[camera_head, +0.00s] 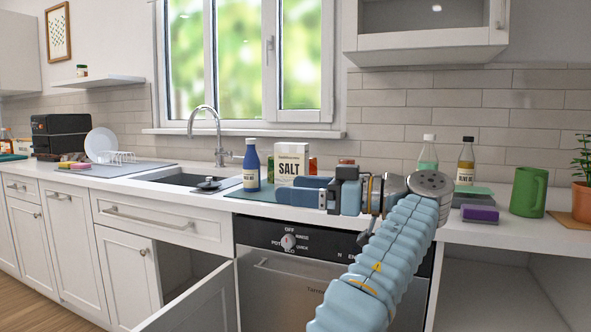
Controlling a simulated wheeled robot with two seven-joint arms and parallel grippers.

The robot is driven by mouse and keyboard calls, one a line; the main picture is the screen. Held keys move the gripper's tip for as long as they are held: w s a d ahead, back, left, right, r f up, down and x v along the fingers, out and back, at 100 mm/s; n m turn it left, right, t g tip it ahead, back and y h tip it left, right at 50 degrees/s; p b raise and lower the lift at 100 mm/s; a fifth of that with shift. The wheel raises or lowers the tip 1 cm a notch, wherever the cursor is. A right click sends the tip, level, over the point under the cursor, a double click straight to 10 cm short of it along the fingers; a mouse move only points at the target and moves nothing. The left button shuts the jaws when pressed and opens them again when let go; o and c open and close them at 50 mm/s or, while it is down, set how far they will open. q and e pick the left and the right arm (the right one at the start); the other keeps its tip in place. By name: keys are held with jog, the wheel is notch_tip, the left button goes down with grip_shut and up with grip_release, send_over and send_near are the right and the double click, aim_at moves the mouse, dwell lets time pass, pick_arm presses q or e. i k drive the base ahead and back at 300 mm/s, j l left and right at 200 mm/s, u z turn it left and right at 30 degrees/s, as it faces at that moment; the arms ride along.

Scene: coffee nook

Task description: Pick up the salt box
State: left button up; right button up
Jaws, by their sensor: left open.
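The salt box (292,160), white with black "SALT" lettering, stands upright on a dark green mat (250,195) on the counter, right of the sink. My left gripper (293,189) is open, its blue fingers pointing left, in front of the box's lower part in the picture. The fingers hide the box's base. No grip on the box shows, and I cannot tell whether the fingers touch it. My right gripper is out of view.
A blue bottle (251,166) stands close left of the box; small jars (313,165) are behind it. A lower cabinet door (195,302) hangs open beside the dishwasher (290,270).

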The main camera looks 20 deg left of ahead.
aim_at(291, 160)
jog(key=i, duration=1.3)
